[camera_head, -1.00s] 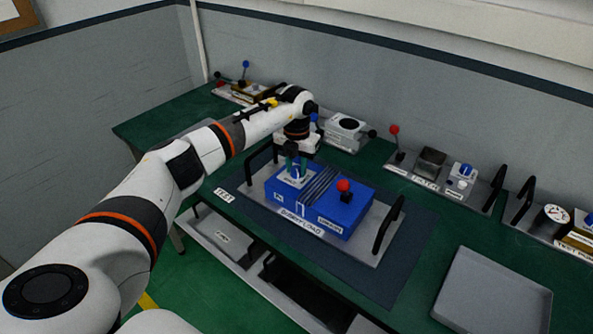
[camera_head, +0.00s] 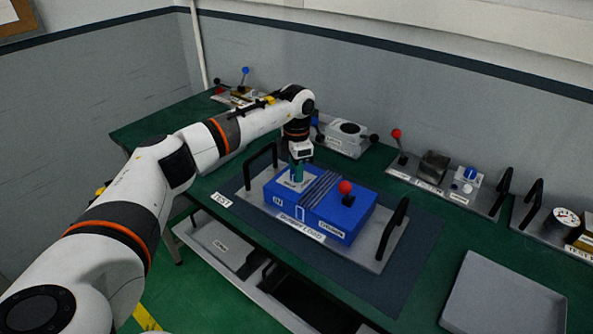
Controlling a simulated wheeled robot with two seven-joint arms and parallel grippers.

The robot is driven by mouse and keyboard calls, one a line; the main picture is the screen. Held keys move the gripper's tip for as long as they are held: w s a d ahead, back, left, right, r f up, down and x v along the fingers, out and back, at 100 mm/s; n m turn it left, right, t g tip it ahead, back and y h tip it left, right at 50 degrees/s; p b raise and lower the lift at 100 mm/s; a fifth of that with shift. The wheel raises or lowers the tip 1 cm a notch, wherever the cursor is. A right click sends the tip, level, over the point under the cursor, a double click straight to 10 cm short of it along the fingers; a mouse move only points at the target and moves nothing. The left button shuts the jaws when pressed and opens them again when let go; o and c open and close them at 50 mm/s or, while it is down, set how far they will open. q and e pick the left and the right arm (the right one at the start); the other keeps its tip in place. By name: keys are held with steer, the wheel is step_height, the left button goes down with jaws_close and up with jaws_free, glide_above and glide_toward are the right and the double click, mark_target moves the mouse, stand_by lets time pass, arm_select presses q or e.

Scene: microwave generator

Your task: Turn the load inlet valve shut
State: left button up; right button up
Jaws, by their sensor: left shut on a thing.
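The blue dummy load box (camera_head: 332,222) sits on a grey tray (camera_head: 366,252) with black side handles. Its left part carries a small light plate (camera_head: 285,184) above an "IN" label; I take this to be the load inlet valve. My left gripper (camera_head: 297,178) points down onto this plate, with greenish fingers shut on the valve handle. The fingers hide most of the handle, so its angle cannot be told. A red ball knob (camera_head: 345,187) stands on the right part of the box. My right gripper is not in view.
The tray rests on a dark mat (camera_head: 410,275) on a green bench. Behind stand a grey unit (camera_head: 346,137), a red-knobbed lever (camera_head: 397,134), a panel with a blue knob (camera_head: 469,173) and a gauge (camera_head: 566,217). An empty grey tray (camera_head: 500,300) lies at right.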

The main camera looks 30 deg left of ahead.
arm_select(q)
steer(key=shift+w+r+m, duration=0.1)
steer(key=shift+m, duration=0.4)
steer(key=o, duration=1)
steer(key=shift+r+b, duration=0.3)
steer(key=shift+r, duration=0.15)
step_height(320, 180, up, 11)
steer(key=shift+r+b, duration=0.1)
steer(key=shift+b, duration=1)
